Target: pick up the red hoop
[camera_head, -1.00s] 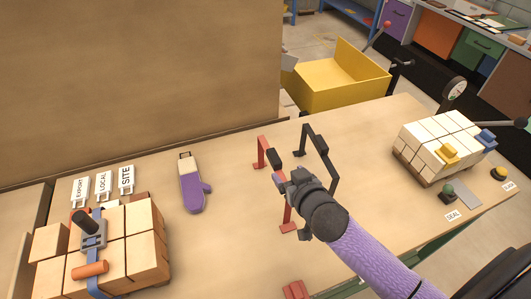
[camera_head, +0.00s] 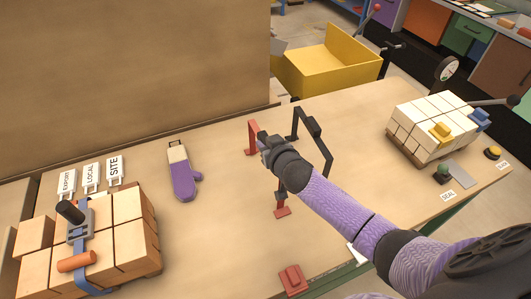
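The red hoop (camera_head: 253,135) stands on the table as a flat-footed frame. Its far leg and its near foot (camera_head: 282,211) show in the head view. My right gripper (camera_head: 265,142) is at the hoop's upper part and covers most of its top bar and grip. I cannot tell whether its fingers touch the hoop or how far apart they are. A similar black hoop (camera_head: 313,127) stands just to the right, partly behind my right arm. My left gripper is not in view.
Strapped bricks (camera_head: 115,235) stand at the front left, and pale bricks (camera_head: 435,120) at the right. A red block (camera_head: 293,280) lies near the front edge. Bare table lies between mitt and hoops.

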